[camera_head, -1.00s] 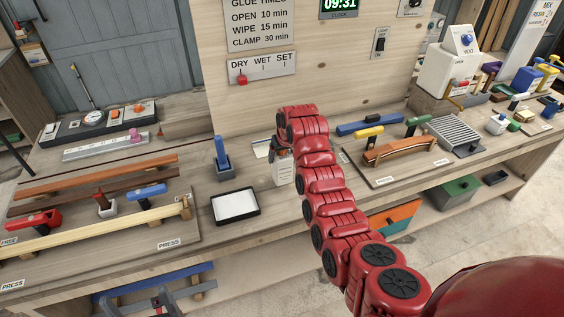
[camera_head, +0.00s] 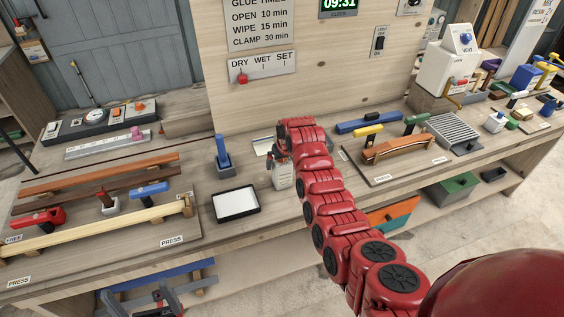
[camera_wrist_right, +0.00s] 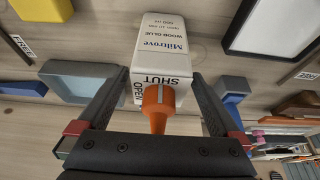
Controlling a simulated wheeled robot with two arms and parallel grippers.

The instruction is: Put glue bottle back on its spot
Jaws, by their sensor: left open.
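The glue bottle (camera_head: 281,178) is white with a printed label and stands upright on the bench, left of my right arm. In the right wrist view the bottle (camera_wrist_right: 161,45) shows its orange nozzle and the words SHUT and OPEN. My right gripper (camera_wrist_right: 160,78) has one finger on each side of the bottle's upper part, close to its sides, with no clear grip on it. In the head view the right gripper (camera_head: 281,158) is partly hidden by its own arm. My left gripper (camera_head: 160,298) is open and low at the bottom left, below the bench edge, away from the bottle.
A shallow white tray with a dark rim (camera_head: 236,204) and a blue-handled tool in a holder (camera_head: 222,155) stand left of the bottle. A board with clamped wooden strips (camera_head: 100,215) lies further left. A curved wooden piece (camera_head: 398,150) sits on a board to the right.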

